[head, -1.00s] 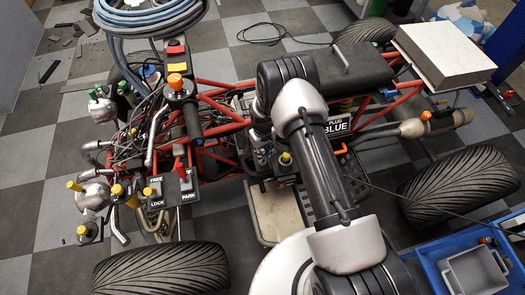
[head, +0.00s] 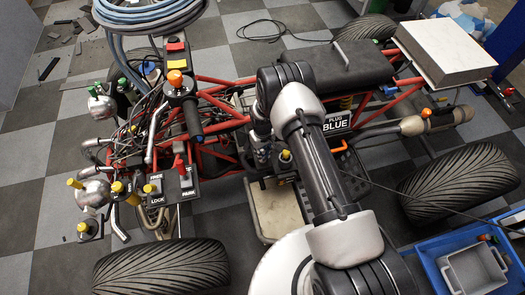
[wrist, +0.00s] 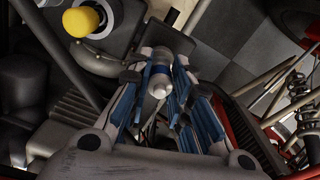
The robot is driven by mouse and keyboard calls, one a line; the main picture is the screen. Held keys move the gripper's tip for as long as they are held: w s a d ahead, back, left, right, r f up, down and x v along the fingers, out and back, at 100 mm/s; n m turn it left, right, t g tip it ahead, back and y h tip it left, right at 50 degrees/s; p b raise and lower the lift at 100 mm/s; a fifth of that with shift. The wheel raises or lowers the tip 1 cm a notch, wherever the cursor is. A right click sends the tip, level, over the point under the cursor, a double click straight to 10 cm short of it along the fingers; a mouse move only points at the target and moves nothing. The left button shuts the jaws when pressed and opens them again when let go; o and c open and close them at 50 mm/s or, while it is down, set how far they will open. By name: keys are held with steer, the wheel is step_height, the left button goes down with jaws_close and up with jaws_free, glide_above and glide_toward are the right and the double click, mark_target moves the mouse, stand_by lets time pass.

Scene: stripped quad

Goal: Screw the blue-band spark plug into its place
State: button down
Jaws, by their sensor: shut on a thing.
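The blue-band spark plug (wrist: 160,72) shows in the wrist view, with a pale body and a blue ring. My gripper (wrist: 161,88) is shut on it, with blue-padded fingers on either side. A dark block lies just beyond the plug, and I cannot tell whether the plug's end is seated in a hole. In the head view my gripper (head: 262,152) is low beside the engine, mostly hidden by my arm, and the plug cannot be made out there. A black "PLUG BLUE" sign (head: 336,123) stands just right of my arm.
A yellow knob (wrist: 82,20) is close to my gripper at upper left in the wrist view. Red frame tubes (head: 222,84) and loose wiring surround the engine. A FREE/LOCK/PARK lever panel (head: 187,184) stands left. A blue crate (head: 432,262) is at lower right.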

mark_target(263, 150)
steer(key=shift+f, duration=0.35)
steer(key=c, duration=1.4)
jaws_free()
steer(key=shift+r, duration=0.1)
step_height(263, 150, up, 12)
